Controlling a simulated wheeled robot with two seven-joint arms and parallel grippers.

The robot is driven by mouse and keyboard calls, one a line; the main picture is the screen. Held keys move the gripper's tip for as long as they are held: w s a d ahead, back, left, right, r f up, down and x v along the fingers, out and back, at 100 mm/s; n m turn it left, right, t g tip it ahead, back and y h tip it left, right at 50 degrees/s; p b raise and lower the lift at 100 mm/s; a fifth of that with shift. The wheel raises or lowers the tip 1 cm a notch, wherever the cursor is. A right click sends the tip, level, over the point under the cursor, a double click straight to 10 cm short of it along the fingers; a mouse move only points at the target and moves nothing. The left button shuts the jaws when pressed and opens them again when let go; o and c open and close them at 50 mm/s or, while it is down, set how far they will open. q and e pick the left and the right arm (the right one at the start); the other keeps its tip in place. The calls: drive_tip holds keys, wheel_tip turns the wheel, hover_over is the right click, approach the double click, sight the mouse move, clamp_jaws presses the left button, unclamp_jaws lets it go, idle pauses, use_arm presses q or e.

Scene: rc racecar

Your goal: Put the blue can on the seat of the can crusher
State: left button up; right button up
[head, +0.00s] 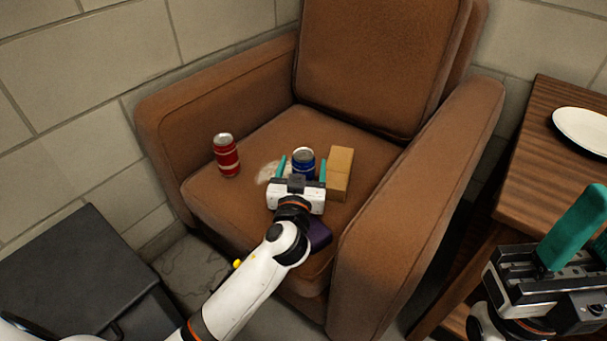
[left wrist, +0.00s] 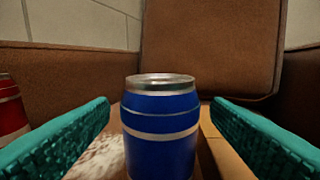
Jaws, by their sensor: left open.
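The blue can (head: 303,160) stands upright on the seat of a brown armchair. My left gripper (head: 302,170) is open, with one teal finger to each side of the can. In the left wrist view the blue can (left wrist: 160,130) stands centred between the two fingers, with a gap on both sides. My right gripper (head: 575,240) is at the right edge of the head view, partly cut off; one teal finger shows clearly. I see no can crusher in either view.
A red can (head: 226,155) stands on the armchair seat (head: 260,205) to the left. A tan box (head: 340,172) stands close to the blue can's right. A dark purple item (head: 319,235) lies near the seat's front. A wooden table (head: 540,140) with a white plate (head: 583,130) is at right.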

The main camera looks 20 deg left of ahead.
use_arm(q)
drive_tip(key=shift+w+a, duration=0.15)
drive_tip(key=shift+w, duration=0.85)
drive_tip(key=c, duration=1.1)
